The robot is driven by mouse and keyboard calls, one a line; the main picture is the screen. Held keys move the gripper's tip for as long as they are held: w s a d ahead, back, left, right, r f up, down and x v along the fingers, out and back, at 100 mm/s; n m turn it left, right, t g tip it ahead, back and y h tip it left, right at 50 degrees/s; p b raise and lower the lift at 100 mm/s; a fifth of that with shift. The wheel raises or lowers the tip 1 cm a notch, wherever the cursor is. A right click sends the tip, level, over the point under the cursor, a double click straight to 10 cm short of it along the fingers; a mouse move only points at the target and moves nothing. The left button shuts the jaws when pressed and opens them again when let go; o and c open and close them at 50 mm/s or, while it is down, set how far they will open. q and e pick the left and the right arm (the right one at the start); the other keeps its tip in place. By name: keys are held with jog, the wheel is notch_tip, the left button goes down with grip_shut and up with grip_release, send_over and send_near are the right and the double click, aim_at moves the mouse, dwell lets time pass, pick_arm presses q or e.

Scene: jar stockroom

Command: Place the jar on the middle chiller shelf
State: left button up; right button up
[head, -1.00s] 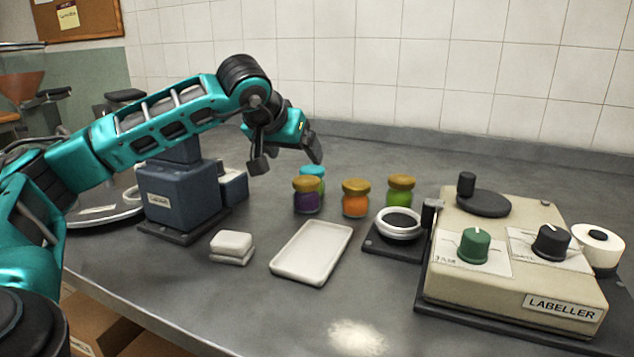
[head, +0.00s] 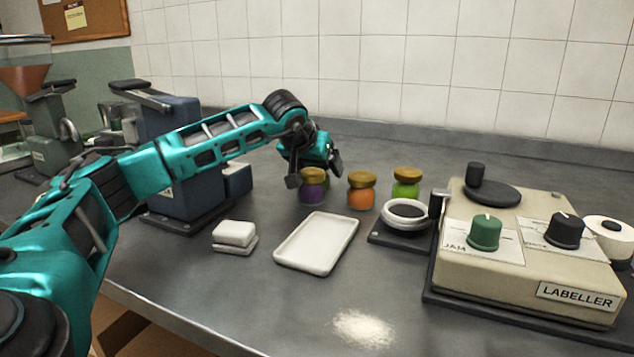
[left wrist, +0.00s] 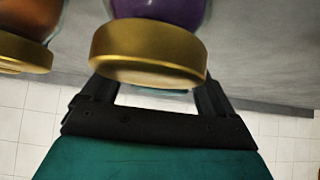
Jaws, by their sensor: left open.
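A purple jar with a gold lid (head: 313,192) stands on the grey counter. An orange jar (head: 361,192) and a green jar (head: 406,184), also gold-lidded, stand to its right. In the left wrist view the purple jar's lid (left wrist: 148,52) is close, in front of the gap between the fingers; the orange jar (left wrist: 25,40) is at the left edge. No chiller shelf is visible. My right gripper is not in view.
A white tray (head: 317,243) and stacked white blocks (head: 234,236) lie in front of the jars. A blue-grey machine (head: 185,190) stands behind my left arm. White powder (head: 363,328) lies in front.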

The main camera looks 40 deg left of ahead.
pick_arm(q)
jog(key=c, duration=1.2)
jog(key=shift+r, duration=0.1)
jog(key=shift+r, duration=0.1)
